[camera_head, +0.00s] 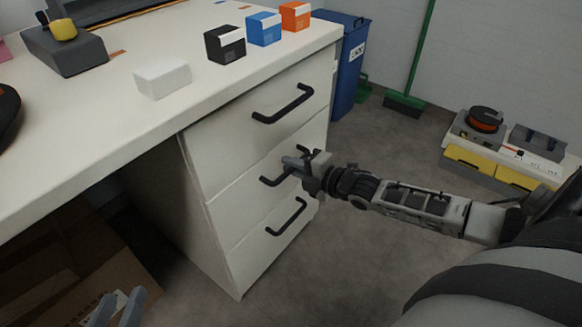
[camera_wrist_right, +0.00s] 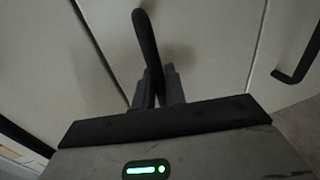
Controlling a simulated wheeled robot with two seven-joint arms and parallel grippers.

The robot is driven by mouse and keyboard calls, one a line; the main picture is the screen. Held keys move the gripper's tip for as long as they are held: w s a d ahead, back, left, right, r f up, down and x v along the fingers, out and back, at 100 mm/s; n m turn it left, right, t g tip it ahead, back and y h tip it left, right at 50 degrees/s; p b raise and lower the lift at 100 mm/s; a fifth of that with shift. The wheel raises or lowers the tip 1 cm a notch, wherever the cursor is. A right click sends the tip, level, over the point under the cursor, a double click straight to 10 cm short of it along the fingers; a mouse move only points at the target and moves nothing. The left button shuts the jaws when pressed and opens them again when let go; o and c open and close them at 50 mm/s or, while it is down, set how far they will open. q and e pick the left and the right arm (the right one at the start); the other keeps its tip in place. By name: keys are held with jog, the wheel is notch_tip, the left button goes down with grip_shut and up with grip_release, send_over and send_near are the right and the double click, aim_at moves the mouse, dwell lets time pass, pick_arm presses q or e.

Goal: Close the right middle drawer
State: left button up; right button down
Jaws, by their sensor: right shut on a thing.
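The white drawer unit under the desk has three stacked drawers with black bar handles. The middle drawer (camera_head: 232,205) looks flush or nearly flush with the fronts above and below it. My right gripper (camera_head: 297,163) is at its black handle (camera_head: 271,181) and partly hides it. In the right wrist view, the handle (camera_wrist_right: 145,35) runs between the two fingers of my right gripper (camera_wrist_right: 155,80), which are shut on it. My left gripper (camera_head: 118,308) shows only its grey fingertips at the bottom left edge, apart and empty, clear of the drawers.
The top drawer handle (camera_head: 283,104) and bottom drawer handle (camera_head: 287,217) stick out nearby. Several small boxes, including a white one (camera_head: 163,79), stand on the desk. A blue bin (camera_head: 349,75) stands behind the unit. Floor right of the drawers is mostly clear.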

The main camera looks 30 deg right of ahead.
jog(key=c, duration=1.5)
grip_release()
jog(key=shift+w+r, duration=0.1)
jog(key=shift+r, duration=0.05)
jog(key=shift+c, duration=0.2)
pick_arm(q)
jog(key=shift+f, duration=0.1)
pick_arm(e)
jog(key=shift+r, duration=0.1)
